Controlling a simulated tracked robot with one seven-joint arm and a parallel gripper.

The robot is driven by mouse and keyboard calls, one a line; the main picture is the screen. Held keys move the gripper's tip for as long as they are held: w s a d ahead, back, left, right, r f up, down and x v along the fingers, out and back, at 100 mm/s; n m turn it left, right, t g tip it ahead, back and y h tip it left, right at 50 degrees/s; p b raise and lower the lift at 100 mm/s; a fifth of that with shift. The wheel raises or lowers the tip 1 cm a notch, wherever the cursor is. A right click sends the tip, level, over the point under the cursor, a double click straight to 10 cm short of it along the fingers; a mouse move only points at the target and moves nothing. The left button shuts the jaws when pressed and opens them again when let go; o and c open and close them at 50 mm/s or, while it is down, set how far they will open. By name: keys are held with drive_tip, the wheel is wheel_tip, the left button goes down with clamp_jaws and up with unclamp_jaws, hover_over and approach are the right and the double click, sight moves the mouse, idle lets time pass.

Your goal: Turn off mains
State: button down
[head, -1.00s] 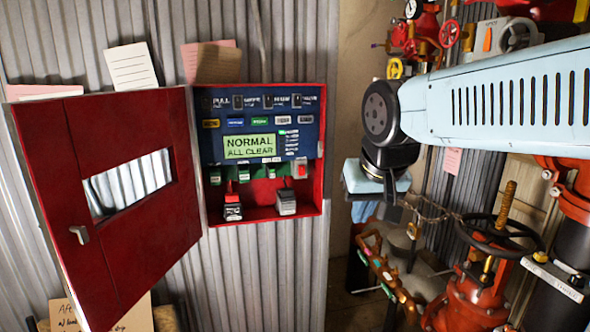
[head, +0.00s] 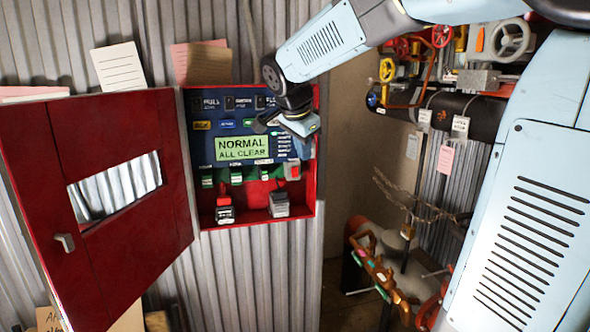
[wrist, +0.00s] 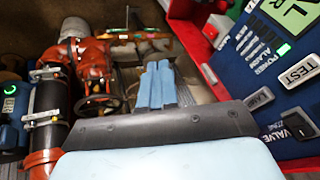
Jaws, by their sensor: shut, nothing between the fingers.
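The red control box (head: 317,190) is open on the corrugated wall, its blue panel (head: 215,150) reading NORMAL ALL CLEAR. Green-based switches (head: 236,174) line the panel's lower part. A red-and-white switch (head: 292,171) is at their right end. Below stand a black-and-red block (head: 225,209) and a grey block (head: 279,204). No label for mains is legible. My gripper (head: 303,152) is shut and empty in front of the panel's right side, hiding part of it. In the wrist view my gripper (wrist: 163,72) shows left of the panel (wrist: 265,80), with TEST and VALVE labels and a lit green lamp.
The red door (head: 100,190) hangs open at left. Papers (head: 118,67) stick out behind the box. At right are a black pipe (head: 470,115), handwheels (head: 510,40) and a chain (head: 420,207).

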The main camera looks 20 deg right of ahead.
sight(294, 168)
drive_tip(key=w+a+m, duration=0.2)
drive_tip(key=w+m, duration=0.1)
drive_tip(key=w, duration=0.3)
drive_tip(key=shift+h, duration=0.4)
drive_tip(key=shift+w+f, duration=0.1)
drive_tip(key=x, duration=0.4)
drive_tip(key=w+x, duration=0.1)
drive_tip(key=x, duration=0.3)
drive_tip(key=w+x, duration=0.1)
drive_tip(key=x, duration=0.3)
drive_tip(key=shift+a+r, duration=0.35)
drive_tip(key=shift+r, duration=0.05)
drive_tip(key=shift+w+f, duration=0.15)
drive_tip(key=shift+w, duration=0.35)
